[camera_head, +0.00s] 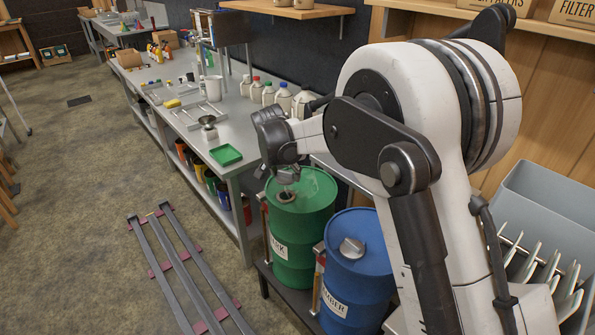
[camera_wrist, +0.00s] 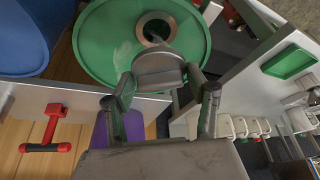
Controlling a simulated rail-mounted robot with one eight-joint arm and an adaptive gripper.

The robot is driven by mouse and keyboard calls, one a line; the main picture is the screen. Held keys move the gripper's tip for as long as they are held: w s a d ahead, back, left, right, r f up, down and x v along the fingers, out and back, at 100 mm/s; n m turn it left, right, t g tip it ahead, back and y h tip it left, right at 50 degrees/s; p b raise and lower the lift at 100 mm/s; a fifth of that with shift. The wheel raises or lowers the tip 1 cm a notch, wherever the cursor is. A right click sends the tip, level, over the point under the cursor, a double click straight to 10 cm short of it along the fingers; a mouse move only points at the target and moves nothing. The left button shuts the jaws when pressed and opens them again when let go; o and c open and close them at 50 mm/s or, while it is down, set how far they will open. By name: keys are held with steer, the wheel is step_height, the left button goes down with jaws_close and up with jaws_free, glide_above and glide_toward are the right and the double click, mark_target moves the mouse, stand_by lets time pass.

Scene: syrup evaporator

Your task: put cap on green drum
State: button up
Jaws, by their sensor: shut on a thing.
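The green drum (camera_head: 318,185) stands on a low dark stand, with a round metal-rimmed opening (camera_head: 286,197) in its top. The wrist view shows the green top (camera_wrist: 105,35) and the opening (camera_wrist: 155,27) uncovered, with something thin and grey across its lower part. My gripper (camera_head: 287,178) is over the drum's top, close to the opening. In the wrist view my gripper (camera_wrist: 163,88) is shut on a grey metal cap (camera_wrist: 158,66). The cap is beside the opening in that view; its exact height above the drum is hard to tell.
The blue drum (camera_head: 360,285) stands beside the green one, with a silver cap (camera_head: 351,248) on top. A steel bench (camera_head: 235,125) with a green tray (camera_head: 225,155) and several jugs stands behind. Metal rails (camera_head: 185,270) lie on the floor. A grey bin (camera_head: 555,185) is at right.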

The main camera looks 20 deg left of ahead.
mark_target(283, 180)
steer(key=shift+a+f, duration=0.1)
steer(key=shift+f+b, duration=0.85)
steer(key=shift+f, duration=1.05)
steer(key=shift+f+b, duration=1.15)
steer(key=shift+f, duration=0.25)
stand_by(0.7)
steer(key=o, duration=1.6)
steer(key=shift+c, duration=0.2)
steer(key=shift+s+r, duration=0.1)
steer(key=shift+r, duration=0.05)
steer(key=shift+p+v, duration=1.65)
steer(key=shift+v, duration=2.25)
